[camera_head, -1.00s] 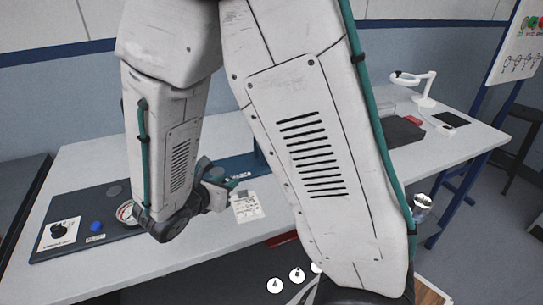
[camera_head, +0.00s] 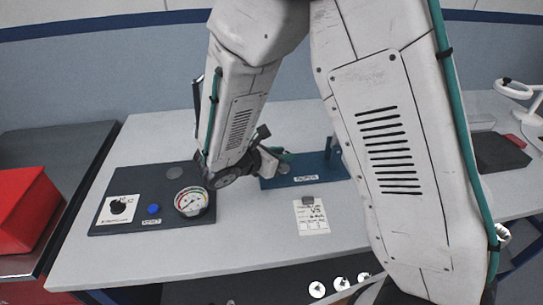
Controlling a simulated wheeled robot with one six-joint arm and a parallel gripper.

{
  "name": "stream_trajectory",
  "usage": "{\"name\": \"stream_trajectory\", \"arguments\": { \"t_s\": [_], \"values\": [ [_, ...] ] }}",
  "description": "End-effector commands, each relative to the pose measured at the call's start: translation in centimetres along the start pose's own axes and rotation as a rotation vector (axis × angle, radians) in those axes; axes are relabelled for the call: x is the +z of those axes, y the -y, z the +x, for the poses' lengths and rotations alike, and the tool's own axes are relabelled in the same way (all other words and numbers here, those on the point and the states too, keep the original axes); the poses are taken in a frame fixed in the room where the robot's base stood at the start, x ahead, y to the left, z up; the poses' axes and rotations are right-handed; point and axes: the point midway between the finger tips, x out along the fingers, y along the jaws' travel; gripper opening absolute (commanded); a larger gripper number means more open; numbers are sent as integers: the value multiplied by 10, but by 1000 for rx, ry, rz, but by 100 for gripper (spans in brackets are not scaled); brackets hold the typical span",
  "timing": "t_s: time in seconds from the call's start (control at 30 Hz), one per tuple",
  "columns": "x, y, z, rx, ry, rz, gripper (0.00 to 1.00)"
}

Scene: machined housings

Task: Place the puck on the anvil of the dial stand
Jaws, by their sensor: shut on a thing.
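My gripper (camera_head: 276,157) is at the end of the bent wrist, close to the left end of a blue stand (camera_head: 317,175) on the table. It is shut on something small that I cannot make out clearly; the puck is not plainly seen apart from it. The blue stand has a long flat base with a label on its front and an upright post (camera_head: 334,150) at its right end. My wrist and forearm hide part of the stand's left end and its surroundings, so I cannot make out the anvil.
A dark panel (camera_head: 125,179) at left carries a round gauge (camera_head: 190,201), a blue button (camera_head: 153,209), a black knob (camera_head: 119,206) and a grey disc (camera_head: 174,172). A paper card (camera_head: 312,219) lies before the stand. A red bin (camera_head: 25,205) stands far left.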

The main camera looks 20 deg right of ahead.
Motion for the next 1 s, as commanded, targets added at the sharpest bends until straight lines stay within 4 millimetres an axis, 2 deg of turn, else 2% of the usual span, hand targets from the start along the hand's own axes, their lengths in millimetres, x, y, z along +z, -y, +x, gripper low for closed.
{"name": "stream_trajectory", "arguments": {
  "t_s": [0.17, 0.43, 0.8, 0.83, 0.87, 0.9, 1.0],
  "values": [
    [-2, -4, 2, -6, 1, 2, 1],
    [-32, -3, 15, -6, 1, 0, 1],
    [-36, -4, 14, -2, 1, 1, 1],
    [-36, -4, 14, -2, 0, 2, 34],
    [-36, -4, 14, -2, 0, 2, 42],
    [-36, -4, 14, -2, 0, 2, 47],
    [-36, -4, 14, -2, 0, 2, 47]
  ]
}}
